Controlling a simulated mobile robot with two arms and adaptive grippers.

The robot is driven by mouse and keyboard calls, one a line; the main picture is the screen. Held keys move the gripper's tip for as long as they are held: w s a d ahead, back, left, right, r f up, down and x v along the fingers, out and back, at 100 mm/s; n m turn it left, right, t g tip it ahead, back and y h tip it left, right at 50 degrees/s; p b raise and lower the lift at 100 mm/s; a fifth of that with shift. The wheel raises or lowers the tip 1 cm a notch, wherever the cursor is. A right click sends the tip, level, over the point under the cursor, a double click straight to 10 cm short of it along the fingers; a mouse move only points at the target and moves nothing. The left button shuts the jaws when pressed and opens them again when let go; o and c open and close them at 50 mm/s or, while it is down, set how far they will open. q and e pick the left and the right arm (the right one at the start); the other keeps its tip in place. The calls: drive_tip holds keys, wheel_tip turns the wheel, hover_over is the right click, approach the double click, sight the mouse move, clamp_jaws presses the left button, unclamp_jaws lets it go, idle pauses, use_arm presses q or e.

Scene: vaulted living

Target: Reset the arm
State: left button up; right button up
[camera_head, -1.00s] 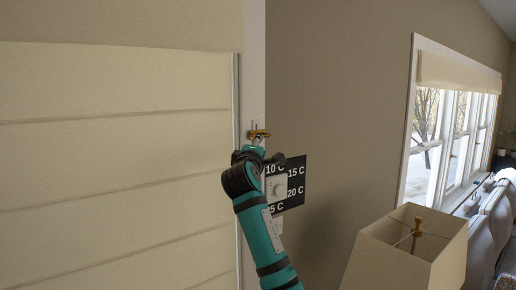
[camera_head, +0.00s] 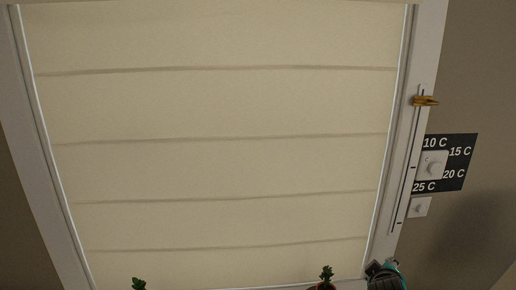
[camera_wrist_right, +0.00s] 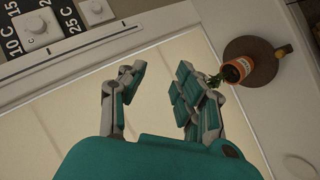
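My right gripper (camera_wrist_right: 160,78) is open in the right wrist view, with its two fingers apart and nothing between them. Pale blind panels and the window frame show behind it. In the head view, a teal part of my right arm (camera_head: 384,276) shows at the bottom edge, right of the middle. It is well below the gold slider handle (camera_head: 425,101) and apart from it. The handle sits near the top of a narrow vertical track right of the blind. My left gripper is in neither view.
A closed cream blind (camera_head: 220,110) fills most of the head view. A black temperature panel with a white dial (camera_head: 432,166) is on the wall, with a white switch (camera_head: 419,207) below. Small plants (camera_head: 326,274) stand at the bottom. A pot (camera_wrist_right: 237,70) is beside the gripper.

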drive_tip(key=s+a+f+m+g+y, duration=0.15)
drive_tip(key=s+a+f, duration=0.3)
drive_tip(key=s, duration=0.65)
drive_tip(key=s+a+f+m+g+y, duration=0.1)
drive_tip(key=s+a+f+g+y, duration=0.15)
drive_tip(key=s+f, duration=0.6)
drive_tip(key=s+a+f+m+g+y, duration=0.2)
drive_tip(key=s+a+f+g, duration=0.15)
drive_tip(key=s, duration=1.05)
wheel_tip(320, 180, down, 34)
drive_tip(key=s+g+b, duration=0.1)
drive_tip(key=s+b, duration=0.1)
drive_tip(key=b, duration=0.5)
drive_tip(key=s+d+f+g+b, duration=0.1)
drive_tip(key=s+f+b, duration=0.4)
drive_tip(key=s+f, duration=1.1)
wheel_tip(320, 180, down, 4)
drive_tip(key=shift+d+r+n, duration=0.1)
drive_tip(key=shift+d+n, duration=0.25)
drive_tip(key=shift+d, duration=0.3)
drive_tip(key=shift+s, duration=0.15)
